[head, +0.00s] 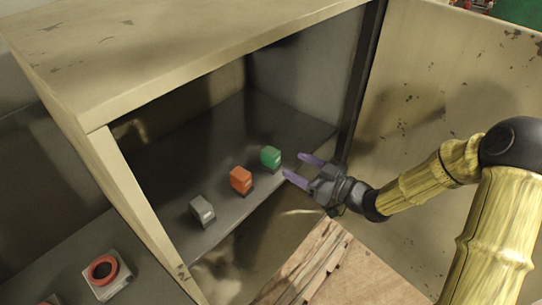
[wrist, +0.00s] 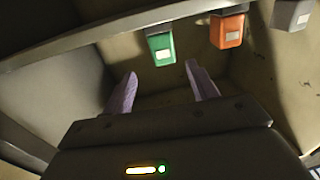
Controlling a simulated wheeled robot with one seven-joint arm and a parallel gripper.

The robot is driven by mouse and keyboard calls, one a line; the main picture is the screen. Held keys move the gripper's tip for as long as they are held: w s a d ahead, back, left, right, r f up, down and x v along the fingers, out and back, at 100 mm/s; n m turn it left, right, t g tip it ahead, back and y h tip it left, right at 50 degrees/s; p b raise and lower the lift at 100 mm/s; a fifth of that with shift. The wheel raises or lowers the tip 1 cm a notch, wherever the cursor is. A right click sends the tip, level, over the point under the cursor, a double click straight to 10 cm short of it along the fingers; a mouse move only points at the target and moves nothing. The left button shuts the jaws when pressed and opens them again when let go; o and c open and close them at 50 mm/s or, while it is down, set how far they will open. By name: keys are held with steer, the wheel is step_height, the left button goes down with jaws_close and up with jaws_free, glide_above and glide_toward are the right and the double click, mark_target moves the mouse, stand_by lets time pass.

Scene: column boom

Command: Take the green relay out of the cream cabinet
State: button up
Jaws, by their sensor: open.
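The green relay (head: 271,157) stands on the shelf inside the cream cabinet (head: 95,95), at the right end of a row of relays. It also shows in the wrist view (wrist: 161,47), just beyond and between my fingertips. My gripper (head: 297,167) is open and empty, just right of the green relay at the cabinet's open front. Its two purple fingers, also seen in the wrist view (wrist: 162,80), point toward the relay and appear apart from it.
An orange relay (head: 241,179) stands left of the green one, and a grey relay (head: 202,210) farther left. The open cabinet door (head: 440,90) is on the right, behind my arm. A wooden board (head: 330,270) lies below.

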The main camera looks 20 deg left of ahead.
mark_target(278, 158)
steer(key=a, duration=0.3)
steer(key=shift+w+p, duration=0.3)
steer(key=shift+p, duration=0.05)
steer(key=shift+s+a, duration=0.1)
steer(key=shift+a, duration=0.4)
steer(key=a+p, duration=0.1)
steer(key=a, duration=0.2)
steer(key=a+p, duration=0.1)
steer(key=a, duration=0.1)
steer(key=shift+w+f+p, duration=0.15)
steer(key=shift+w+p, duration=0.15)
steer(key=shift+w, duration=0.05)
steer(key=c, duration=1.1)
